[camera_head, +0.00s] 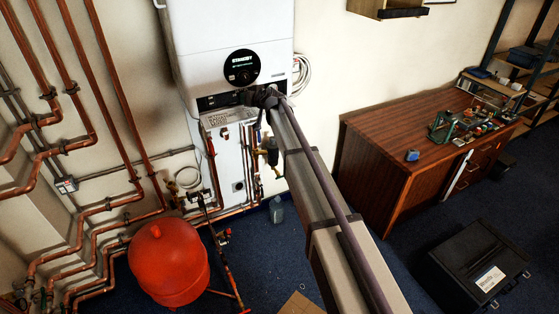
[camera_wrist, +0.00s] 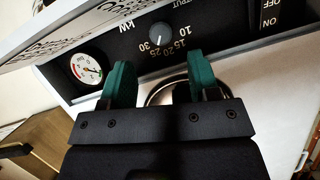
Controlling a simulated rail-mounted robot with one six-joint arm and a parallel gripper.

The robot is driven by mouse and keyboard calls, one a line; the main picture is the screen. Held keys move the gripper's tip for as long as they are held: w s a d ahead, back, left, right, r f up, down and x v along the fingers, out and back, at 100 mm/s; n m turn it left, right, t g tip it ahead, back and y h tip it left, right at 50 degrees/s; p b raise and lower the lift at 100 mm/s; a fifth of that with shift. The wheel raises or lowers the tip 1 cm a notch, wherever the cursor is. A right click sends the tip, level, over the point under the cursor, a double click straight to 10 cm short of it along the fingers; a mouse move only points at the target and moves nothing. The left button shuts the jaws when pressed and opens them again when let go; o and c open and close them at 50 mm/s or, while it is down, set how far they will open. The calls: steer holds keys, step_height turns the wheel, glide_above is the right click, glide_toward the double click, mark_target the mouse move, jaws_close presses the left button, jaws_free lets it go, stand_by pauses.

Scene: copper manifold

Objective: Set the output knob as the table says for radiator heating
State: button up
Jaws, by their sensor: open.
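The output knob (camera_wrist: 161,33) is a dark round knob on the boiler's black control strip, at the top middle of the wrist view. Numbers from 10 to 30 and "kW" surround it. A pale mark shows near its lower edge, but its exact setting is too small to read. My gripper (camera_wrist: 162,72) has two green fingers spread apart, with nothing between them, just short of the knob. In the head view my gripper (camera_head: 260,97) is at the boiler's strip and hides the knob. A printed sheet (camera_wrist: 105,14), perhaps the table, shows at the upper left, its text unreadable.
A pressure gauge (camera_wrist: 86,68) is left of the knob, and an ON/OFF switch (camera_wrist: 271,12) is to its right. The white boiler (camera_head: 228,30) has a display reading "STANDBY". Below are pipes, a red tank (camera_head: 168,262) and a wooden desk (camera_head: 375,170) at right.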

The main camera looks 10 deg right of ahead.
steer(key=s+d+f+g+h, duration=0.1)
steer(key=s+f+g, duration=0.1)
steer(key=s, duration=0.9)
steer(key=s+d+f+g+p, duration=0.1)
steer(key=s+g, duration=0.3)
steer(key=s, duration=0.7)
steer(key=s+d+f+m+g+h+p, duration=0.1)
steer(key=s+d+f+g, duration=0.2)
steer(key=s, duration=0.8)
steer(key=shift+d+f+g+h, duration=0.3)
steer(key=shift+f+g, duration=0.2)
steer(key=shift+f, duration=0.1)
steer(key=shift+s, duration=0.15)
steer(key=s+d+f+g+h+b, duration=0.1)
steer(key=s+f+b, duration=0.3)
steer(key=s, duration=0.5)
steer(key=s+d+f+m+g+h+b, duration=0.1)
steer(key=s+d+f+b, duration=0.3)
steer(key=s, duration=0.5)
step_height(320, 180, down, 2)
steer(key=shift+f+g+b, duration=0.15)
steer(key=shift+g+b, duration=0.15)
steer(key=shift+b, duration=0.45)
